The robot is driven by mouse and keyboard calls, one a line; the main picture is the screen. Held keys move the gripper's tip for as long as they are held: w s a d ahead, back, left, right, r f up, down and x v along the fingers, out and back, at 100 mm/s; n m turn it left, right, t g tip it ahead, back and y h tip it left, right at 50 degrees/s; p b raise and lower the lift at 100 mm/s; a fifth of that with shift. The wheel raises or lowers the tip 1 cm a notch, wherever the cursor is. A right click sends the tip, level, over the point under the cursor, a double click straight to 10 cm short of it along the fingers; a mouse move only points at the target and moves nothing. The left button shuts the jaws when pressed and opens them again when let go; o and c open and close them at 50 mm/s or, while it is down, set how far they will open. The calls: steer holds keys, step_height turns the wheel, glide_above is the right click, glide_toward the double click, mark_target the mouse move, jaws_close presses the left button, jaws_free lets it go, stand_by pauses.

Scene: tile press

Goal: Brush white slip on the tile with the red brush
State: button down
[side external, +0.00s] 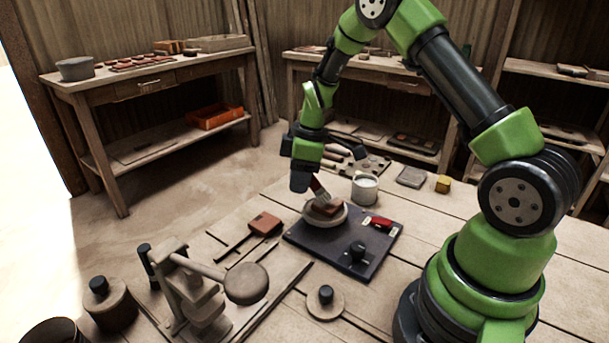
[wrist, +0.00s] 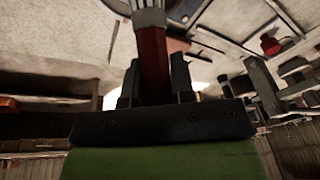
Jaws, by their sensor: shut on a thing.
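My gripper (side external: 303,178) points down over the dark board and is shut on the red brush (side external: 319,187). In the wrist view the brush's red handle (wrist: 152,62) stands between the two dark fingers, with a pale metal band and bristles at the top edge. The tile (side external: 327,206) is reddish brown and lies on a round pale stand (side external: 338,219) on the board. The bristles are at or just above the tile; I cannot tell whether they touch. A cup of white slip (side external: 364,188) stands behind the tile.
The dark board (side external: 351,266) also holds a red block (side external: 381,223) and a black knob (side external: 357,250). A wooden press (side external: 199,290) stands front left, and a lidded disc (side external: 325,303) lies in front. A grey block and yellow sponge (side external: 443,184) sit behind right.

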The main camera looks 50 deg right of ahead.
steer(key=shift+d+f, duration=0.15)
steer(key=shift+d, duration=0.7)
steer(key=shift+d+f, duration=0.1)
steer(key=shift+d, duration=0.7)
steer(key=a+v, duration=0.1)
steer(key=v, duration=0.5)
steer(key=shift+w, duration=0.3)
steer(key=shift+a+r, duration=0.1)
steer(key=shift+r, duration=0.05)
steer(key=v, duration=0.3)
steer(key=shift+w+a, duration=0.15)
steer(key=shift+a, duration=0.15)
stand_by(0.7)
